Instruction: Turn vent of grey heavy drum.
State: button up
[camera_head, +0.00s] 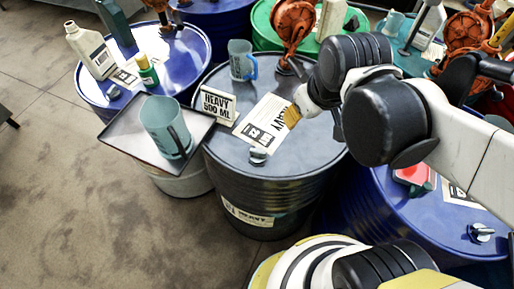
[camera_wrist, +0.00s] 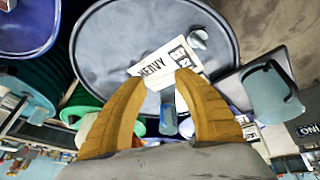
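The grey heavy drum (camera_head: 225,147) stands in the middle of the head view, with a printed HEAVY label on its lid. Its vent (camera_head: 258,155) is a small silvery cap near the front rim of the lid. The vent also shows in the wrist view (camera_wrist: 198,38), beyond the fingertips and right of centre. My gripper (camera_head: 291,116) is above the right part of the lid, behind and to the right of the vent, apart from it. In the wrist view my gripper's yellow fingers (camera_wrist: 160,82) are spread wide with nothing between them. In the head view they are partly hidden.
A HEAVY 500 ML card (camera_head: 216,104) and a blue-handled jug (camera_head: 241,60) stand on the lid. A tray (camera_head: 128,133) with a large jug (camera_head: 166,128) sits close on the left. Blue drums flank the grey one. A red pump (camera_head: 293,25) rises behind.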

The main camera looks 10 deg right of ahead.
aim_at(257, 151)
jog(key=a+f+n+g, duration=0.1)
jog(key=a+f+n, duration=0.1)
jog(key=a+n, duration=0.1)
jog(key=w+a+f+n+g+p, duration=0.1)
jog(key=a+f+n+g, duration=0.1)
jog(key=a+f+n, duration=0.1)
jog(key=w+a+f+n+g+p, duration=0.1)
jog(key=a+f+n, duration=0.2)
jog(key=a, duration=0.1)
jog(key=shift+w+g+h, duration=0.15)
jog(key=shift+g+h, duration=0.15)
notch_tip(257, 151, down, 10)
jog(key=b, duration=0.4)
jog(key=shift+r, duration=0.1)
grip_shut()
